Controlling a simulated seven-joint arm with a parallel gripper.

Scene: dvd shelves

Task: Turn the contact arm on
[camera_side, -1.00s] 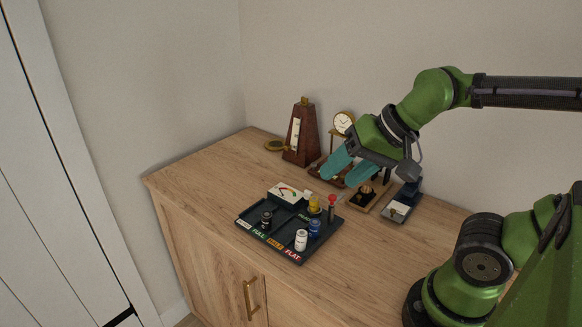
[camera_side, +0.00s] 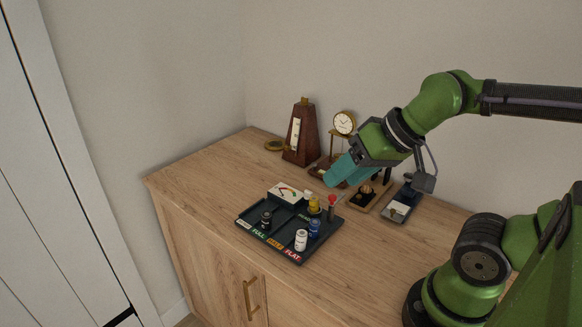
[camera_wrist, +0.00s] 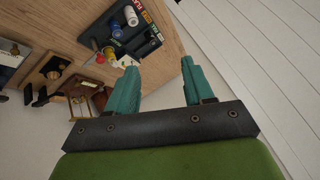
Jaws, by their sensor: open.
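The dark tester tray (camera_side: 268,247) lies on the wooden cabinet top, with FULL, HALF and FLAT labels along its front edge. A thin upright arm with a red top (camera_side: 332,203) stands at its right rear corner. I take this for the contact arm, though its joint is too small to make out. Black, white, blue and yellow cylinders stand on the tray, beside a white dial meter (camera_side: 285,192). My gripper (camera_side: 341,181) is open and empty, above and behind the red-topped arm, apart from it. In the wrist view my gripper (camera_wrist: 159,66) has its teal fingers spread, with the tray (camera_wrist: 95,35) beyond them.
A wooden-based device (camera_side: 365,199) and a dark device with a pale plate (camera_side: 399,210) stand to the right. The cabinet top is clear left of the tray.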

